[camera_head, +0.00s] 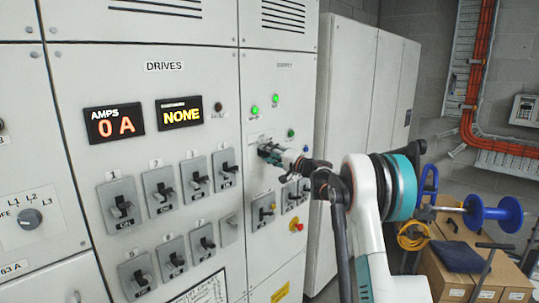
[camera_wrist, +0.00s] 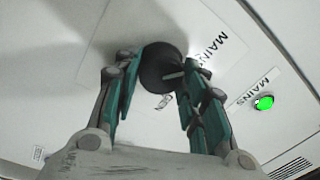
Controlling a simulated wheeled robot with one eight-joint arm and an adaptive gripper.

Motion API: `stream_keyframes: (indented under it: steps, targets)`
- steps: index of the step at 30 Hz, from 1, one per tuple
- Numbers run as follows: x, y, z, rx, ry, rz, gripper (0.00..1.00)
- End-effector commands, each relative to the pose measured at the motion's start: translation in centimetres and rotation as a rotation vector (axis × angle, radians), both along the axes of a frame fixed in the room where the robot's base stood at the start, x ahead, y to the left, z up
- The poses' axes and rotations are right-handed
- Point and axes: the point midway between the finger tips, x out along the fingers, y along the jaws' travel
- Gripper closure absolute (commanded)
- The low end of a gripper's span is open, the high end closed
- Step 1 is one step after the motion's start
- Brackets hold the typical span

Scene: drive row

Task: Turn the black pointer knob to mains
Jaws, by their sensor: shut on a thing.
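The black pointer knob (camera_wrist: 158,72) sits on a pale plate on the cabinet in the wrist view. A short white mark on it points right. A "MAINS" label (camera_wrist: 212,48) is printed up and right of the knob. A smaller label (camera_wrist: 163,102), hard to read, lies below it. My gripper (camera_wrist: 162,62) has its teal and grey fingers on either side of the knob, shut on it. In the head view my gripper (camera_head: 276,154) reaches the panel under "SUPPLY" and largely hides the knob.
A lit green lamp (camera_wrist: 264,102) with its own "MAINS" label is right of the plate. In the head view, lever switches (camera_head: 226,168) stand left of my gripper, with others below it. An amps display (camera_head: 114,124) reads 0 A; another display (camera_head: 180,112) reads NONE.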

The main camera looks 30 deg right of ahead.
Motion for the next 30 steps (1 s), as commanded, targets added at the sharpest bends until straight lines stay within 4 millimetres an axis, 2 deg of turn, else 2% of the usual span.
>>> stream_keyframes:
  steps: [17, 18, 21, 30]
  targets:
    - [-0.06, 0.06, -0.25, -0.039, -0.011, 0.003, 0.85]
    - [-0.06, 0.07, -0.25, -0.039, -0.011, 0.003, 0.59]
    - [-0.05, 0.05, -0.21, -0.038, -0.011, 0.002, 0.41]
    - [-0.06, 0.01, -0.09, -0.035, -0.012, 0.001, 0.41]
